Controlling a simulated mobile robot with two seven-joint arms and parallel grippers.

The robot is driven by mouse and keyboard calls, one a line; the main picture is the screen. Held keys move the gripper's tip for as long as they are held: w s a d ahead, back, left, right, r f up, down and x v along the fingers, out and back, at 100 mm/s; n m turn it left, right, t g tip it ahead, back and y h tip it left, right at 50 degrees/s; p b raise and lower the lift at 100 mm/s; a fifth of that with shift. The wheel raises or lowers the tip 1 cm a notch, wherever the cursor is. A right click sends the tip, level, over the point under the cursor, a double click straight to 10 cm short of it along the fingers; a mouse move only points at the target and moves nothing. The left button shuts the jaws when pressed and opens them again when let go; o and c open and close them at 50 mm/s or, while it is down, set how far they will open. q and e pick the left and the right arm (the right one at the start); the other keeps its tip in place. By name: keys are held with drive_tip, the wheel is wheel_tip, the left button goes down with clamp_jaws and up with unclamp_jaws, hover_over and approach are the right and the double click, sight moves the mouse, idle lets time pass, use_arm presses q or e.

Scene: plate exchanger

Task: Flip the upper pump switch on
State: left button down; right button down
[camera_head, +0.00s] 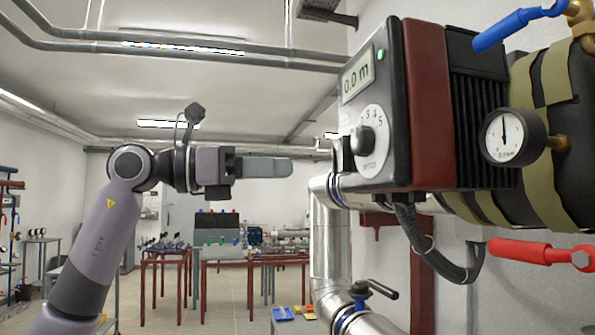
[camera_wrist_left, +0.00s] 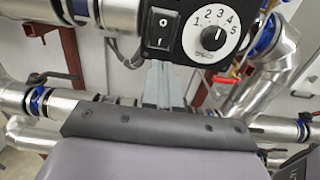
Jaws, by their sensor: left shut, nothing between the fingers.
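The upper pump (camera_head: 430,100) has a black control box with a dark red band. Its display (camera_head: 356,81) reads 0.0 m, and a small green light shows beside it. The black rocker switch (camera_wrist_left: 162,29) sits left of the numbered dial (camera_wrist_left: 214,34) in the wrist view; I cannot tell which side is pressed. The dial also shows in the head view (camera_head: 373,142). My left gripper (camera_head: 288,167) is shut and empty, pointing right toward the control face, with a gap between. In the wrist view its fingers (camera_wrist_left: 162,72) lie below the switch.
A blue lever (camera_head: 515,27), a pressure gauge (camera_head: 509,136) and a red lever (camera_head: 525,250) are at the right. A black cable (camera_head: 430,250) hangs under the pump. Silver pipes (camera_head: 330,240) run below.

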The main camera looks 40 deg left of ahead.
use_arm(q)
drive_tip(key=f+b+v, duration=0.1)
drive_tip(key=v, duration=0.5)
drive_tip(key=shift+a, duration=0.25)
drive_tip(key=shift+s, duration=0.1)
